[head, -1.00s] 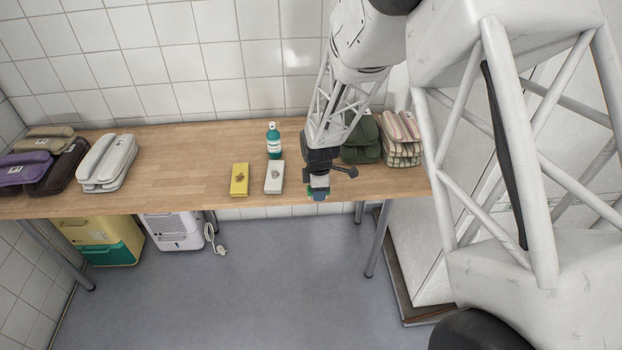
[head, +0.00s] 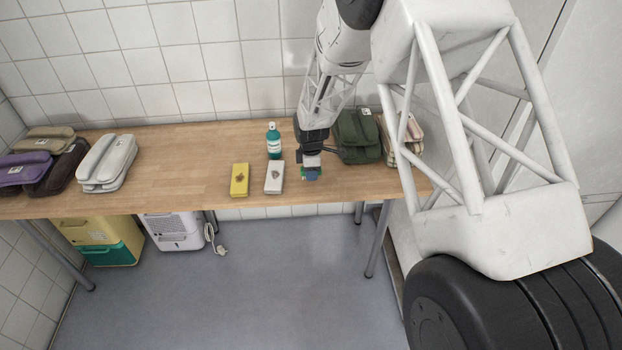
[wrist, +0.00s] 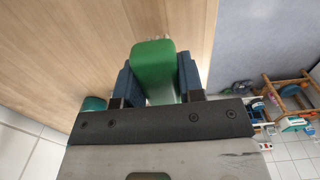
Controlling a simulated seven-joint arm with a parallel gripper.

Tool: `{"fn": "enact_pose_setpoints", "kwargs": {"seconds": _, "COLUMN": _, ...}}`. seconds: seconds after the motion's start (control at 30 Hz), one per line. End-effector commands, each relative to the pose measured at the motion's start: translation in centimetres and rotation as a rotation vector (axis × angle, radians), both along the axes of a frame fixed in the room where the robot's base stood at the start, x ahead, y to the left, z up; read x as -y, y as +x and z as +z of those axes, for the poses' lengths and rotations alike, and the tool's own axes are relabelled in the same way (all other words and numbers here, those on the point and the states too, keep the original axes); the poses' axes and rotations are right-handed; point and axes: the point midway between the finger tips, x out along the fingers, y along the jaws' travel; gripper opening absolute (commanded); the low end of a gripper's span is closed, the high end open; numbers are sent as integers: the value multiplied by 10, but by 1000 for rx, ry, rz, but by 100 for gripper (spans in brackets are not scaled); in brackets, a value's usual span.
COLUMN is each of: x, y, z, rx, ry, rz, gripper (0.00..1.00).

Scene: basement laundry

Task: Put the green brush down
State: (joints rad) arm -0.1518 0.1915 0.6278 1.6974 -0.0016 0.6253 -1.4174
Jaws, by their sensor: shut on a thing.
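The green brush (wrist: 153,60) is between the two blue fingers of my gripper (wrist: 156,82) in the wrist view, which are shut on it. In the head view my gripper (head: 311,176) is low over the wooden table (head: 200,165), near its front edge and right of the white block. Only a small bit of green shows there beside the fingers. I cannot tell whether the brush touches the table or is held just above it.
A white block (head: 274,178) and a yellow block (head: 239,180) lie left of my gripper. A teal bottle (head: 273,141) stands behind them. A green bag (head: 356,138) is close behind right. The table's middle left is clear.

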Motion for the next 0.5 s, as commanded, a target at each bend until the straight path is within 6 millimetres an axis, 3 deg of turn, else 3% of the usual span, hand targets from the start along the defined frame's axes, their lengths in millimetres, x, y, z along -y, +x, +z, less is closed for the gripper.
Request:
{"fn": "enact_pose_setpoints", "kwargs": {"seconds": 0.23, "x": 0, "y": 0, "z": -5, "rx": -1, "ry": 0, "rz": 0, "gripper": 13}}
{"fn": "enact_pose_setpoints", "kwargs": {"seconds": 0.5, "x": 0, "y": -1, "z": -31, "rx": -1, "ry": 0, "rz": 0, "gripper": 13}}
